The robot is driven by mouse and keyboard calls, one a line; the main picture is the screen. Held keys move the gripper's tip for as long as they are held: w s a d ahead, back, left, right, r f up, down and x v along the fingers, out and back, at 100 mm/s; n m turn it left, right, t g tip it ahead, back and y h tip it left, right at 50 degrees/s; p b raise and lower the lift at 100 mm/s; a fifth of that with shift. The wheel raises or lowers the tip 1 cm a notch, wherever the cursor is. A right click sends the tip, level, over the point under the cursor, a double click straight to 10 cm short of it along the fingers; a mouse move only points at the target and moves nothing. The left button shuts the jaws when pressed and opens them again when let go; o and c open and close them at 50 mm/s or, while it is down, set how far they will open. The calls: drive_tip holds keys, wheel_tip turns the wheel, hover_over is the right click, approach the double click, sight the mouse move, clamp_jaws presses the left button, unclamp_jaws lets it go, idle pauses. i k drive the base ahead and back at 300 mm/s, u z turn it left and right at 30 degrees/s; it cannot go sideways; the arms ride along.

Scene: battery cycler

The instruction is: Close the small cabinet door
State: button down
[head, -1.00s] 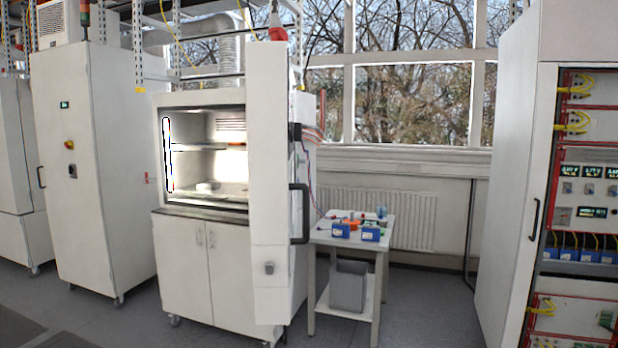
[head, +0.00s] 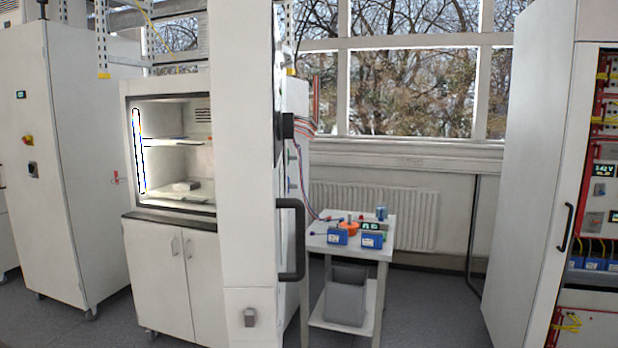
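The small white cabinet (head: 124,150) stands left of centre in the head view. Its upper compartment is open and lit, with a shelf (head: 170,139) and a small object (head: 185,186) on its floor. A tall white panel (head: 246,190), which looks like its open door, stands nearly edge-on towards me at the right of the opening. A black bar handle (head: 291,240) is on its right side, and a grey latch-like piece (head: 250,317) is low on its edge. The panel hides the cabinet's right part. My gripper is not in view.
A small white side table (head: 383,250) with blue boxes (head: 372,240) and a grey bin (head: 347,293) stands right of the panel. A tall cabinet (head: 60,170) is at left. An open rack's door (head: 540,180) is at right. Floor shows between.

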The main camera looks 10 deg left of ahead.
sight(248, 202)
drive_tip(key=u, duration=0.05)
drive_tip(key=i, duration=1.45)
drive_tip(key=u, duration=0.8)
drive_tip(key=i, duration=0.5)
drive_tip(key=u, duration=0.25)
drive_tip(key=k, duration=1.05)
drive_tip(key=u, duration=1.3)
